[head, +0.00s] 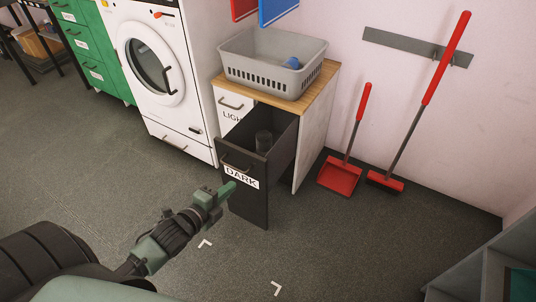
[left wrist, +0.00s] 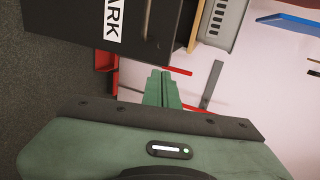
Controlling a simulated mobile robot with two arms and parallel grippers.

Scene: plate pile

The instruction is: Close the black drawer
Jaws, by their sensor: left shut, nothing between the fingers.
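The black drawer (head: 249,184) is a tall pull-out labelled DARK, standing open from the white wood-topped cabinet (head: 314,130). In the left wrist view the shut fingers (left wrist: 161,76) point up the picture, just below the drawer front (left wrist: 70,22). My right gripper is not in view.
A grey basket (head: 272,70) with a blue item stands on the cabinet. A closed drawer labelled LIGHT (head: 232,101) is beside the open one. A white washer (head: 155,75) is to the left. A red dustpan (head: 340,177) and broom (head: 385,182) stand right. Floor in front is clear.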

